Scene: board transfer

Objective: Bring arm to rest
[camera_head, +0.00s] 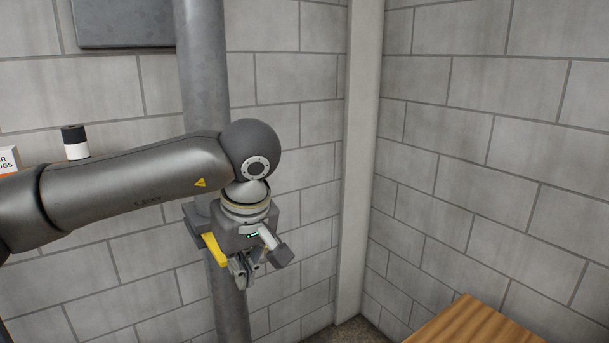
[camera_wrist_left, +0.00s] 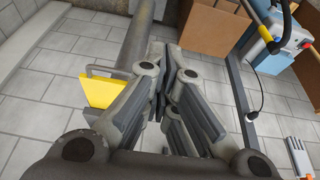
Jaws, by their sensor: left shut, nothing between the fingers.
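My left arm comes in from the left in the head view. My left gripper (camera_head: 246,277) hangs from its wrist, pointing down in front of a grey vertical pipe. It is shut and empty. In the left wrist view the fingers of this gripper (camera_wrist_left: 172,68) meet, with nothing between them. My right gripper is in neither view.
A grey pipe (camera_head: 203,85) stands behind my left gripper, with a yellow part (camera_head: 214,250) beside it. A wooden surface (camera_head: 475,322) is at the lower right.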

